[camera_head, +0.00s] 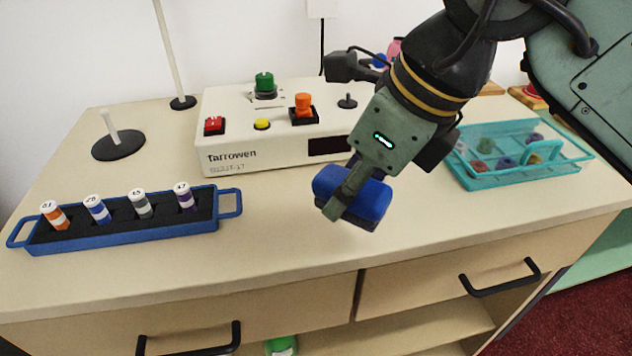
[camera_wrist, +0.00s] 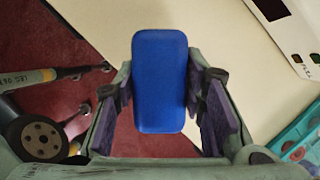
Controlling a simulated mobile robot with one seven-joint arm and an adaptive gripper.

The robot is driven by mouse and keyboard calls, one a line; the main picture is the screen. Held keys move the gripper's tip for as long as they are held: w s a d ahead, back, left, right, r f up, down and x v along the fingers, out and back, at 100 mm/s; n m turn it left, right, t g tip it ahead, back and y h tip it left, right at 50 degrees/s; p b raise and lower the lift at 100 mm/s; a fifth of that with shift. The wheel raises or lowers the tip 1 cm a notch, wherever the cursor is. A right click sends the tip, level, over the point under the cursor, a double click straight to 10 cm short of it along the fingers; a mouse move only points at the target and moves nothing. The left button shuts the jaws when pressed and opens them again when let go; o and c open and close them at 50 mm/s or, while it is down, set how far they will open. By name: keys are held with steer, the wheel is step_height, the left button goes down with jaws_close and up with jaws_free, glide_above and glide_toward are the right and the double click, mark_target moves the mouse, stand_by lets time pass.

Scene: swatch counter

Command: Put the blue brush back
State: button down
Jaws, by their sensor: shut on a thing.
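The blue brush (camera_head: 352,196) is a blue block with a dark underside. My gripper (camera_head: 348,192) is shut on it and holds it in the air over the front part of the counter, in front of the white box. In the wrist view the blue brush (camera_wrist: 160,82) stands between the two finger pads of my gripper (camera_wrist: 165,105), its blue face toward the camera. The brush looks slightly tilted in the head view. No place plainly made for the brush can be told in these frames.
A white box (camera_head: 232,158) with knobs and buttons stands behind. A blue rack (camera_head: 130,237) with several labelled vials is at left, a teal basket (camera_head: 520,178) with colored pieces at right. A round dark base with a white peg (camera_head: 118,146) is at back left. The counter's front middle (camera_head: 290,250) is clear.

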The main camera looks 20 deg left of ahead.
glide_above(307, 207)
steer(key=d, duration=0.1)
steer(key=shift+s+d+f+p, duration=0.2)
steer(key=shift+f+p, duration=0.05)
steer(key=shift+p, duration=0.05)
steer(key=shift+f, duration=1.75)
steer(key=shift+f, duration=0.3)
steer(key=c, duration=1)
jaws_free()
steer(key=shift+r, duration=0.1)
steer(key=shift+r, duration=0.45)
steer(key=v, duration=1.1)
steer(key=shift+d+r, duration=0.2)
